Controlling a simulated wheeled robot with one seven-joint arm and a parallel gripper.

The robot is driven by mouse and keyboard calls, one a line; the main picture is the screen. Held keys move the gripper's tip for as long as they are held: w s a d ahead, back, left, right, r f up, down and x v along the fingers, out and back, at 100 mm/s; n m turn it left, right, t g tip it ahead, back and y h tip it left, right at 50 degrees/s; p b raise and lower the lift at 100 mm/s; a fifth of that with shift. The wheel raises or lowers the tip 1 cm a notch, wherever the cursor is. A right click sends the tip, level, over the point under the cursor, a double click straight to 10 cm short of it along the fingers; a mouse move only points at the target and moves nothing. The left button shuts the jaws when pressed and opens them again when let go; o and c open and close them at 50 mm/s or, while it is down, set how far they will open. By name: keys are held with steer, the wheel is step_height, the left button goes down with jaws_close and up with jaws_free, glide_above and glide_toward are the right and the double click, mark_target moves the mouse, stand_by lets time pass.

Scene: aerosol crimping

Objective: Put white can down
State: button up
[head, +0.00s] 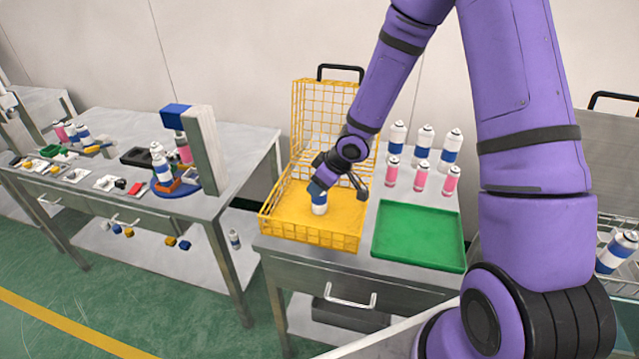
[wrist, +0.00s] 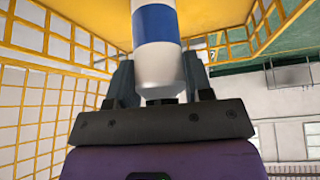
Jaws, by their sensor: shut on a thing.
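The white can (head: 319,207) with a blue band is in my gripper (head: 322,188), inside the yellow wire basket (head: 278,229) on the metal table. In the wrist view the white can (wrist: 157,60) sits between the two fingers of my gripper (wrist: 160,80), which are shut on it. The can looks close to upright, its lower end at or just above the yellow basket floor; I cannot tell if it touches. The upper part of the can is hidden by my gripper in the head view.
A green tray (head: 420,262) lies empty right of the basket. White-and-blue cans (head: 424,146) and pink cans (head: 420,178) stand in rows behind it. The basket's open lid (head: 312,115) rises behind. A bench with a crimping device (head: 200,150) is at left.

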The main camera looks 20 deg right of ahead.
steer(key=o, duration=1.2)
steer(key=shift+f, duration=0.1)
steer(key=shift+o, duration=0.2)
